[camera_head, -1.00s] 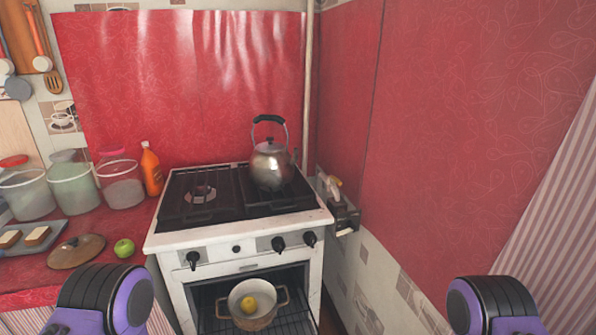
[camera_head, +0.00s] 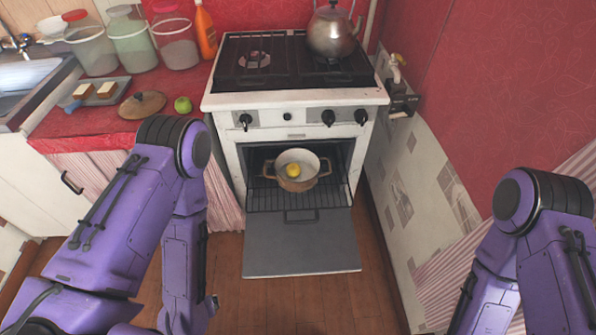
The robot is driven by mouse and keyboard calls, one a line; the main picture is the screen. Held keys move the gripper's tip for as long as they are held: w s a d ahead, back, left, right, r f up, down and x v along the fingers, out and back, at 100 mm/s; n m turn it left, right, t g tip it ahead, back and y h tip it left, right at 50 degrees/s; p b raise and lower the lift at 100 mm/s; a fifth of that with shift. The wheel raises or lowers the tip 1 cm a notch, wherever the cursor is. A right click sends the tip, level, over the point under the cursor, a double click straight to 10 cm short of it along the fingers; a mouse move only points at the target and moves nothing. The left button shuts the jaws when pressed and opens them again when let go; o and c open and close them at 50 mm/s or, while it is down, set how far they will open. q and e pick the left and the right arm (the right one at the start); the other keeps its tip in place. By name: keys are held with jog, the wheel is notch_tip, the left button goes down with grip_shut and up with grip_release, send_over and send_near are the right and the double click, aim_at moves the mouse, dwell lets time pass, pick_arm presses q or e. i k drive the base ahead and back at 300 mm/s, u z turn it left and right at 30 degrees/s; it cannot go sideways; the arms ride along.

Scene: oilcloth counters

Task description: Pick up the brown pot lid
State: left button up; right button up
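The brown pot lid (camera_head: 142,105) lies flat on the red counter (camera_head: 75,128), left of the stove, with a green apple just to its right. A pot (camera_head: 296,182) with two handles stands on the open oven's rack and holds a yellow fruit. My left arm hangs in front of the counter, below and right of the lid. A small part of what may be my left gripper (camera_head: 208,304) shows low down, apart from the lid; its fingers cannot be made out. My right arm is at the right edge, and its gripper is out of view.
The oven door (camera_head: 300,245) hangs open over the floor. A green apple (camera_head: 183,104), a tray (camera_head: 100,97) with bread pieces, lidded jars (camera_head: 130,45) and an orange bottle (camera_head: 205,32) share the counter. A kettle (camera_head: 332,35) stands on the stove (camera_head: 262,70).

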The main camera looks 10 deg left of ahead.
aim_at(140, 106)
jog(key=u, duration=1.45)
